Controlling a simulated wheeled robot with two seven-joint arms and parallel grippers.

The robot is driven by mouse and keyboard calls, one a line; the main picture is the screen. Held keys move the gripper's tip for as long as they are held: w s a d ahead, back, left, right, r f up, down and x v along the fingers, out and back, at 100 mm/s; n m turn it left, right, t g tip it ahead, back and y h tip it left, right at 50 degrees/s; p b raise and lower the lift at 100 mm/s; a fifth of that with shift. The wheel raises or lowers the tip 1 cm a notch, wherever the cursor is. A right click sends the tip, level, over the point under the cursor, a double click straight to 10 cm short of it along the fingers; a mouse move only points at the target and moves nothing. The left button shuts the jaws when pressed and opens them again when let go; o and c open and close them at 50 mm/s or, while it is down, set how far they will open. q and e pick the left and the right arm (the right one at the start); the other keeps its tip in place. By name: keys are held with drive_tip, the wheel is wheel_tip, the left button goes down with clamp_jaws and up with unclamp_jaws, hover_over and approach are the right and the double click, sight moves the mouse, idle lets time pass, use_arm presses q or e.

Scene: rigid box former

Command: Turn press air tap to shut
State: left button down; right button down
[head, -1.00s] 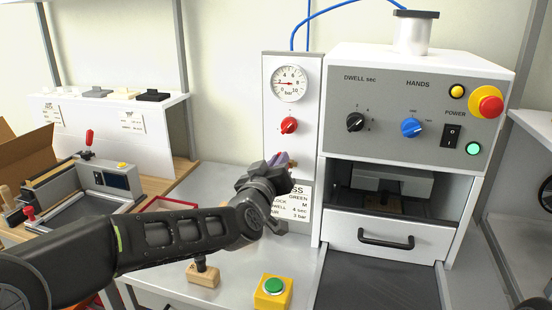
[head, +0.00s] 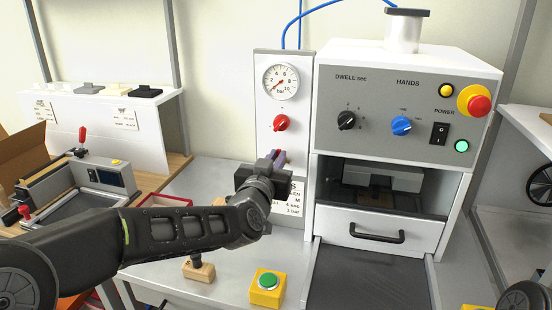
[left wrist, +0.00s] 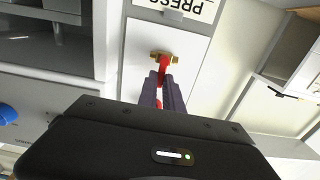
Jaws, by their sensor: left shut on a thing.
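The press air tap (left wrist: 157,55) shows in the left wrist view as a brass body on the white panel below the PRESS label. Its red lever (left wrist: 163,66) points toward my gripper. My left gripper (left wrist: 165,88) is shut on the red lever, with its dark fingers on either side. In the head view my left gripper (head: 279,158) is at the lower part of the white gauge panel (head: 262,125), and it hides the tap there. The pressure gauge (head: 281,82) and a red knob (head: 281,123) are above it. My right gripper is not in view.
The press (head: 480,90), with its drawer (head: 340,228), stands to the right of the panel. A yellow box with a green button (head: 268,283) and a wooden-based tool (head: 199,270) are on the grey bench (head: 225,255) below my arm. A grey device (head: 75,185) stands at left.

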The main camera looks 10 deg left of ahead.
use_arm(q)
drive_tip(key=shift+f, duration=0.1)
drive_tip(key=c, duration=1.5)
unclamp_jaws()
drive_tip(key=s+b, duration=0.1)
drive_tip(key=s, duration=0.7)
drive_tip(key=shift+a, duration=0.25)
drive_tip(key=shift+w, duration=0.1)
